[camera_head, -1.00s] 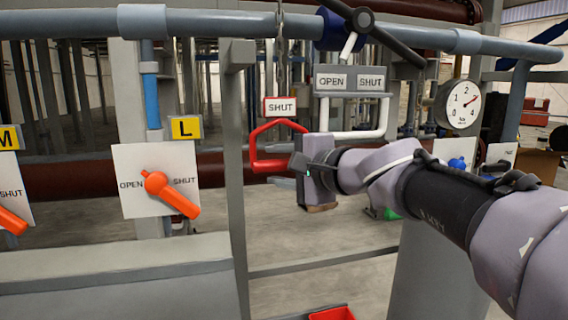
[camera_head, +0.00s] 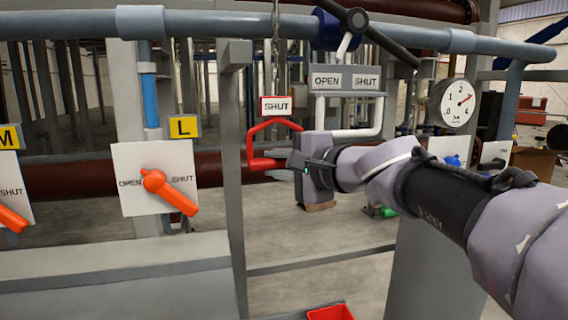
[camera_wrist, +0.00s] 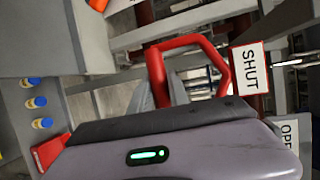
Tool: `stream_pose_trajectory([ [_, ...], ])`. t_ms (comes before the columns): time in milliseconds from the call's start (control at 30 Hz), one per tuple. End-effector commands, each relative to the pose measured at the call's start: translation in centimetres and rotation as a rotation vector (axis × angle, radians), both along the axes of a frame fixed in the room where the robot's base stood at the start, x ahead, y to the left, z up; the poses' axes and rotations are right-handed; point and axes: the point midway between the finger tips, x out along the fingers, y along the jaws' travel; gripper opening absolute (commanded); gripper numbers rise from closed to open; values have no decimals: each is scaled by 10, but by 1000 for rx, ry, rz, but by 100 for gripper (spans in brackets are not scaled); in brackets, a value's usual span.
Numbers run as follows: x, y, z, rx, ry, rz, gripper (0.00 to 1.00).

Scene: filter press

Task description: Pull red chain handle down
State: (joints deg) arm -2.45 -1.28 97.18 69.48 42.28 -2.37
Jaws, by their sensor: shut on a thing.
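The red chain handle (camera_head: 252,147) is a red loop hanging from a chain (camera_head: 276,60), with a SHUT sign (camera_head: 275,106) above it. My gripper (camera_head: 292,161) is shut on the lower bar of the red handle, at its right end. In the wrist view the red handle (camera_wrist: 158,76) rises from behind my gripper's grey body, beside the SHUT sign (camera_wrist: 250,69). A white handle (camera_head: 379,118) hangs to the right under a sign reading OPEN and SHUT (camera_head: 347,80).
A blue-grey pipe (camera_head: 220,24) runs across the top, with a dark lever valve (camera_head: 385,37). A grey post (camera_head: 233,150) stands just left of the handle. A pressure gauge (camera_head: 455,104) is at right. An orange lever (camera_head: 170,192) on a white plate is at left.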

Motion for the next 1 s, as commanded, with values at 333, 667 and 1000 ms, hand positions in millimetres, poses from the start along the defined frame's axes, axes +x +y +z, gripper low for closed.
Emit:
stream_pose_trajectory([
  [333,0,0,2,1,-3,0,0],
  [667,0,0,2,2,-4,-1,0],
  [1000,0,0,-27,0,-1,-1,0],
])
